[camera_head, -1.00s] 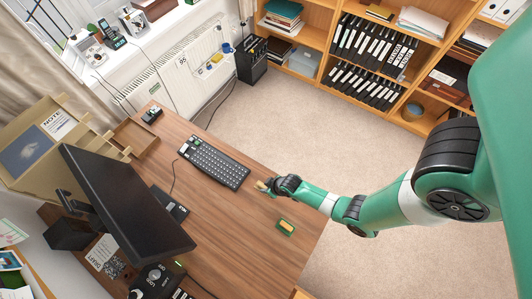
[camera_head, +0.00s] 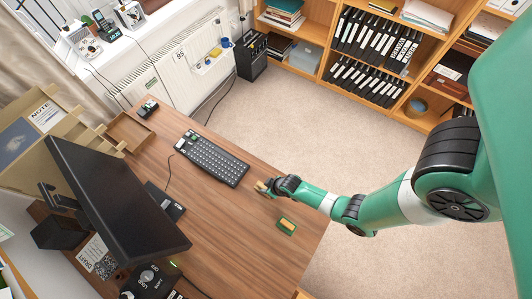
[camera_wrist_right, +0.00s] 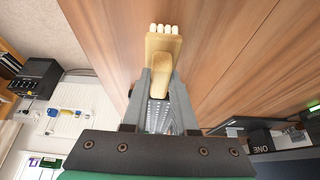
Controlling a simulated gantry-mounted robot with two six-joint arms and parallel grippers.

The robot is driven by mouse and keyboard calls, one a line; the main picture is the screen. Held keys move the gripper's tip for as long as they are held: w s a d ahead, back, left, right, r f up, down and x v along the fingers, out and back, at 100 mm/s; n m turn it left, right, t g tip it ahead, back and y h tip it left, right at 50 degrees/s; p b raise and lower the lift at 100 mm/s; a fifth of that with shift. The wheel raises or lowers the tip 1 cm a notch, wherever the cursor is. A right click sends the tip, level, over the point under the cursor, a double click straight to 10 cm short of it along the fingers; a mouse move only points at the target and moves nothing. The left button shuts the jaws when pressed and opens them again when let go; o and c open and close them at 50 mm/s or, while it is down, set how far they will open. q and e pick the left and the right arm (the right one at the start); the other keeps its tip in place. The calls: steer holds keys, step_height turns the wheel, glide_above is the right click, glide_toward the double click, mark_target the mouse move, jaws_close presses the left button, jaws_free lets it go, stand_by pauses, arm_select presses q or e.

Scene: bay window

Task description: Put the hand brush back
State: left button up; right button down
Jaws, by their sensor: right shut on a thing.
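My right gripper (camera_head: 270,187) is shut on the hand brush (camera_wrist_right: 163,58), above the near right part of the desk. In the right wrist view the brush has a pale wooden body with short white bristles at its far end, and its handle runs back between the fingers (camera_wrist_right: 161,88). In the head view only a small tan bit of the brush (camera_head: 261,186) shows past the fingertips. I cannot tell whether it touches the desk (camera_head: 240,235). My left gripper is not in view.
A black keyboard (camera_head: 211,158) lies left of the gripper. A monitor (camera_head: 115,205) stands at the left. A rail with blue and yellow items (camera_head: 212,60) is by the radiator (camera_head: 170,75).

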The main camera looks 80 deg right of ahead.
steer(key=shift+f, duration=0.25)
stand_by(0.5)
steer(key=c, duration=0.6)
jaws_free()
steer(key=shift+r, duration=0.1)
steer(key=p+v, duration=0.4)
steer(key=v, duration=0.7)
steer(key=shift+s+r, duration=0.2)
